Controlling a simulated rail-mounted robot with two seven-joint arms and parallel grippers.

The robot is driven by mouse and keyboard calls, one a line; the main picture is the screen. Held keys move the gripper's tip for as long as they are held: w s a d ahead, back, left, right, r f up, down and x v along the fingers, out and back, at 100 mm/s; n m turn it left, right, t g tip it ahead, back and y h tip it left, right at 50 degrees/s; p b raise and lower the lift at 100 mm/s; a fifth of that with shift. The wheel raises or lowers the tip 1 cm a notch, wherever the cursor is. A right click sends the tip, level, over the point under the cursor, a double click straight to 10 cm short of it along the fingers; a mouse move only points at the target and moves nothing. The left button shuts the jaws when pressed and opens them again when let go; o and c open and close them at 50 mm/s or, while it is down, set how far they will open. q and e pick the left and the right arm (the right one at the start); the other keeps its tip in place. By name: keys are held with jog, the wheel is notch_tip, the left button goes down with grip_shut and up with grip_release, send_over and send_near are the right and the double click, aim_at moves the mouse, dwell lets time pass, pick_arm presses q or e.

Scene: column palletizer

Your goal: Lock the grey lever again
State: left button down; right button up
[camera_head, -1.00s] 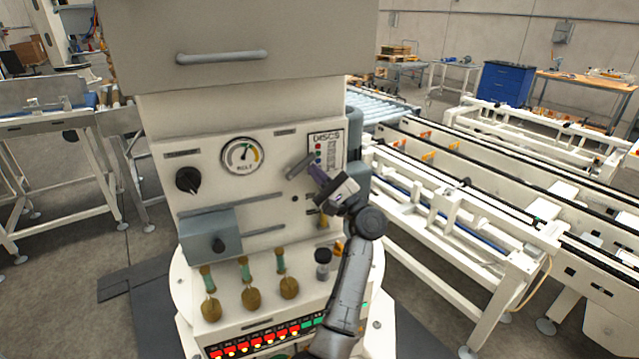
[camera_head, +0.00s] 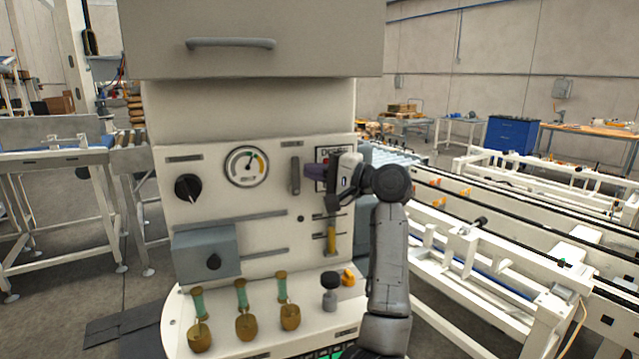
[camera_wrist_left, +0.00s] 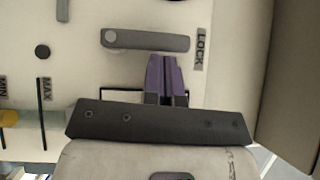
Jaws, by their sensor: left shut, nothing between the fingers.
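The grey lever (camera_head: 296,175) stands upright on the machine's front panel, right of the dial. It also shows in the left wrist view (camera_wrist_left: 150,41), its free end pointing towards the LOCK label (camera_wrist_left: 200,50). My left gripper (camera_head: 308,171) has purple fingers and is just right of the lever's upper half. In the left wrist view the fingers (camera_wrist_left: 164,60) are pressed together and empty, their tips close beside the lever's edge. I cannot tell whether they touch it. My right gripper is not in view.
The panel also carries a dial (camera_head: 246,166), a black knob (camera_head: 188,187), a grey box (camera_head: 206,251) and a yellow slider (camera_head: 332,238). Several green-and-brass handles stand on the ledge below. A conveyor (camera_head: 500,265) lies to the right.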

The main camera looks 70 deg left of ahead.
pick_arm(q)
jog(key=shift+s+r+n+t+h, duration=0.2)
jog(key=shift+s+n+t+h, duration=0.1)
jog(key=shift+n, duration=0.1)
jog(key=shift+w, duration=0.15)
dwell(0.4)
